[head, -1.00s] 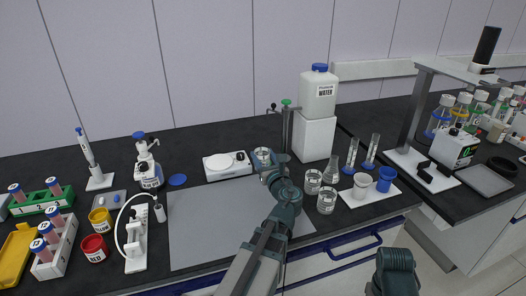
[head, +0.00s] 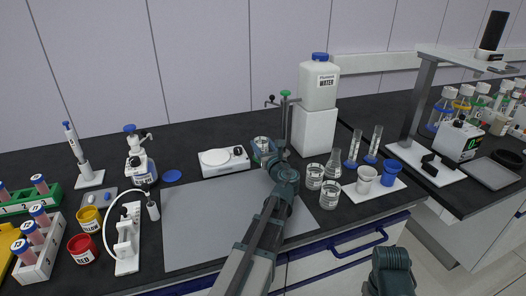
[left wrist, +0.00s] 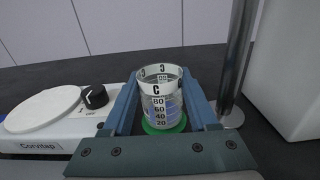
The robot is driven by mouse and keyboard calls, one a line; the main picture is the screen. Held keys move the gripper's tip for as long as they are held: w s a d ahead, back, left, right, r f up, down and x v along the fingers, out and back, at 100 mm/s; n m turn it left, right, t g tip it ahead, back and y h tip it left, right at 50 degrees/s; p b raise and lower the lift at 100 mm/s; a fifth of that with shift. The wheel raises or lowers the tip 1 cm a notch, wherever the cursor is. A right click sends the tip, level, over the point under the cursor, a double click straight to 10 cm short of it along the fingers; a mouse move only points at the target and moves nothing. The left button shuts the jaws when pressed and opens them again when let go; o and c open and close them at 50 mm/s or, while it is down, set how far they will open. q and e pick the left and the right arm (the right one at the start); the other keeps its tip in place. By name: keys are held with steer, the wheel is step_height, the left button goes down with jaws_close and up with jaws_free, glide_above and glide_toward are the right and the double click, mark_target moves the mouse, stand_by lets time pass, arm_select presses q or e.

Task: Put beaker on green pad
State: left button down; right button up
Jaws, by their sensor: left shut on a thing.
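The beaker (head: 262,141) is clear glass; in the left wrist view the beaker (left wrist: 160,95) shows a letter C and a printed scale, and stands upright. My left gripper (head: 264,152) is shut on it, with blue fingers on both sides in the left wrist view. The green pad (left wrist: 150,130) is a round disc showing around the beaker's base from above; whether the base touches it I cannot tell. In the head view the gripper hides the pad. My right gripper is not in view; only a part of that arm shows at the bottom.
A white hotplate stirrer (head: 222,160) stands just left of the gripper. A metal post (left wrist: 237,60) and the water container (head: 318,85) on its white block are close on the right. Two more beakers (head: 315,176) stand to the right. The grey mat (head: 205,225) is clear.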

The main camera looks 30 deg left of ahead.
arm_select(q)
steer(key=shift+f, duration=0.2)
steer(key=shift+c, duration=0.9)
jaws_free()
steer(key=shift+r, duration=0.2)
steer(key=v, duration=1)
steer(key=shift+s+d, duration=0.1)
steer(key=shift+s, duration=0.05)
steer(key=shift+v, duration=0.8)
